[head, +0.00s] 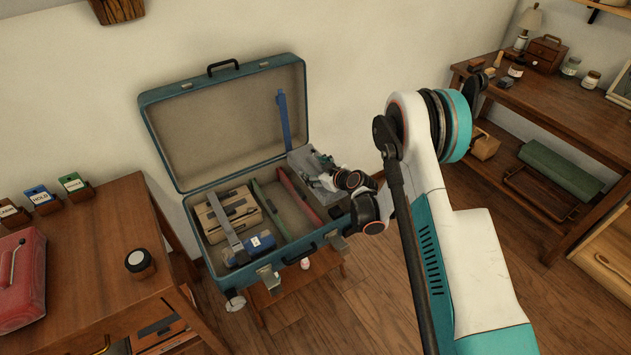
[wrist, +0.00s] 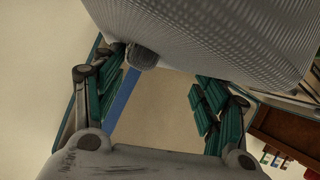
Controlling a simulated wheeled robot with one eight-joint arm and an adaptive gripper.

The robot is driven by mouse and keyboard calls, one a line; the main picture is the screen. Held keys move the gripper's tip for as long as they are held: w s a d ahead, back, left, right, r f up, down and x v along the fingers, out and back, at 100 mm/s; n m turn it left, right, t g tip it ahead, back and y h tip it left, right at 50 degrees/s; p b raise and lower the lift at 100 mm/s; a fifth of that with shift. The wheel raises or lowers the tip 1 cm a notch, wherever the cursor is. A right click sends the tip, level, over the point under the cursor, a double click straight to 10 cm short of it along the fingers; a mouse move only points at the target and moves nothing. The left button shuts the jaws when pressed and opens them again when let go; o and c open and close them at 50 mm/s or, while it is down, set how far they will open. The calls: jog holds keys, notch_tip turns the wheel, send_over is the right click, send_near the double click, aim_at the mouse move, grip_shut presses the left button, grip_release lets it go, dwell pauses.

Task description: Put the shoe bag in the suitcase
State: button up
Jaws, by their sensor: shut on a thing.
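The grey shoe bag (head: 301,161) is at the right end of the open teal suitcase (head: 160,97), partly hidden by my gripper (head: 322,176). In the wrist view the woven grey bag (wrist: 215,35) fills the top, with a dark grey tab (wrist: 142,57) at its lower edge. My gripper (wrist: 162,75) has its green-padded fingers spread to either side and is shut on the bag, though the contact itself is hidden. The bag is over or within the right compartment; I cannot tell whether it touches the floor there.
The suitcase holds a tan strapped bundle (head: 230,212), a blue item (head: 260,242), and green (head: 270,208) and red (head: 298,196) dividers. A blue strap (head: 283,118) hangs on the raised lid. Wooden desks stand left (head: 105,225) and right (head: 560,100).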

jog(key=shift+f+b, duration=0.75)
jog(key=shift+f, duration=1.3)
jog(key=shift+f, duration=0.65)
jog(key=o, duration=2.1)
jog(key=shift+c, duration=0.2)
jog(key=shift+r, duration=0.1)
